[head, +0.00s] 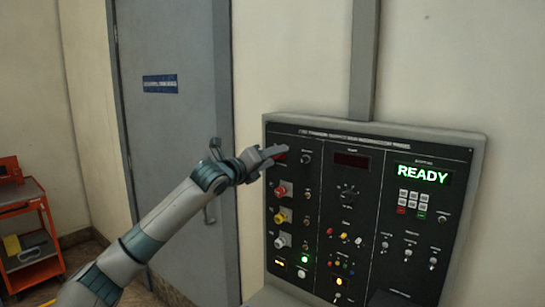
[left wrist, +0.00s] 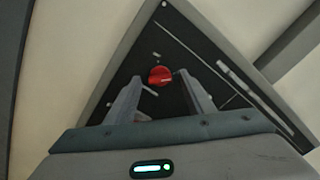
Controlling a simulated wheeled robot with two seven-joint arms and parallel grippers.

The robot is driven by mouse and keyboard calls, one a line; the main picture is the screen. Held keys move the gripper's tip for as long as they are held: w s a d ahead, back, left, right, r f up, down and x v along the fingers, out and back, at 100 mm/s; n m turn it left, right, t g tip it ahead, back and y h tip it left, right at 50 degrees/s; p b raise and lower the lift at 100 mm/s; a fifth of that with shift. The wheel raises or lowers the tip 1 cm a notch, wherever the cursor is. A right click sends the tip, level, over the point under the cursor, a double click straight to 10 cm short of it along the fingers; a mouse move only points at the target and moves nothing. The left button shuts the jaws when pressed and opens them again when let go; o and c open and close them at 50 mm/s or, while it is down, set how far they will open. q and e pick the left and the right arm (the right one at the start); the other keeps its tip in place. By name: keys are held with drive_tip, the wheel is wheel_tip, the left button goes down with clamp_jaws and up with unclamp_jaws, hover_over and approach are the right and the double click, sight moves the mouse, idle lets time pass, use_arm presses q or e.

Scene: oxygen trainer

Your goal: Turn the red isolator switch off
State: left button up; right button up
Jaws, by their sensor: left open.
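The red isolator switch (left wrist: 160,76) is a round red knob near a corner of the dark control panel in the left wrist view. In the head view only a bit of red (head: 281,158) shows at the panel's upper left, mostly behind the fingers. My left gripper (head: 272,154) is open at that spot. In the left wrist view its two fingers (left wrist: 158,79) stand on either side of the knob, with nothing held. I cannot tell whether they touch it. The switch's setting is not readable. My right gripper is not in view.
The control panel (head: 336,284) has red, yellow and white knobs below the gripper, a keypad (head: 413,199) and a green READY display (head: 422,173). A grey door (head: 170,50) is behind my arm. An orange cart (head: 27,240) stands far left.

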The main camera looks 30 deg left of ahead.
use_arm(q)
drive_tip(key=c, duration=1)
drive_tip(key=shift+c, duration=0.2)
drive_tip(key=shift+n, duration=0.3)
drive_tip(key=n+p, duration=0.6)
drive_tip(key=n, duration=1.1)
drive_tip(key=shift+f+n, duration=0.1)
drive_tip(key=shift+n, duration=0.2)
